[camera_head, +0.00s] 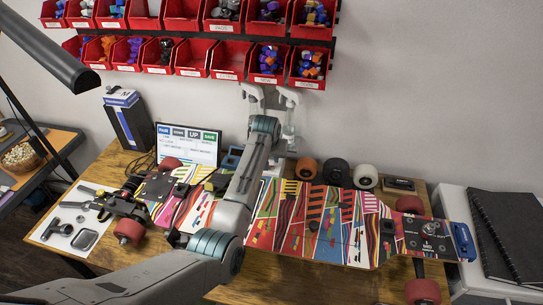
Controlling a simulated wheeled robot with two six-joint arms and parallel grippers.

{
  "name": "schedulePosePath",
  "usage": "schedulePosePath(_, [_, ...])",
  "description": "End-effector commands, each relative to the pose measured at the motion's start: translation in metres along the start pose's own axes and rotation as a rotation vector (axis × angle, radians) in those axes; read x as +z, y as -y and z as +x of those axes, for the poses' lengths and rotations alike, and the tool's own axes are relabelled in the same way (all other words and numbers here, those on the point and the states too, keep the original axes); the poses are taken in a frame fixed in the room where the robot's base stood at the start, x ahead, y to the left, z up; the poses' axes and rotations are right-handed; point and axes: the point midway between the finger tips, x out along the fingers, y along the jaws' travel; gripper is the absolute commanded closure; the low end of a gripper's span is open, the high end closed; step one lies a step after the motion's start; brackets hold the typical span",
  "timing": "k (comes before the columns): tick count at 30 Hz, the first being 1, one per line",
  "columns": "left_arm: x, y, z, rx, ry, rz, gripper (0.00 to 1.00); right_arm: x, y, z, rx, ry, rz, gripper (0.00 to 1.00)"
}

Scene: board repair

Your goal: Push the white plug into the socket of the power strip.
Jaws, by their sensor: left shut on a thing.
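My left gripper (284,134) is at the back of the workbench, close to the wall and beyond the skateboard. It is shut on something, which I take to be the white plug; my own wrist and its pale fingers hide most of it. I cannot make out the plug's outline or its prongs. The power strip and its socket cannot be clearly told in this view; my arm covers that part of the bench's back edge. Whether the plug touches a socket cannot be seen. My right gripper is not in view.
A colourful skateboard deck (330,222) with red wheels spans the wooden workbench (271,282) below my arm. Red bins (231,62) hang on the wall above. Round speakers or wheels (336,172), a screen (190,144) and a dark box (129,118) stand along the back.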

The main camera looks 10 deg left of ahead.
Motion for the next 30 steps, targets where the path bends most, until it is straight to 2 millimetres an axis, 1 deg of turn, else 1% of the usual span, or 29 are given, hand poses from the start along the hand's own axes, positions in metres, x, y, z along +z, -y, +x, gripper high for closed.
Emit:
schedulePosePath(18, [0.0007,0.0001,0.0022,0.000,-0.001,0.000,1.00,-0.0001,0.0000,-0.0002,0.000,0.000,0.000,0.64])
schedulePosePath(30, [0.0004,0.0001,0.0012,0.000,-0.001,0.000,1.00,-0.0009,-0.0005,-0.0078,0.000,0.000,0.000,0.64])
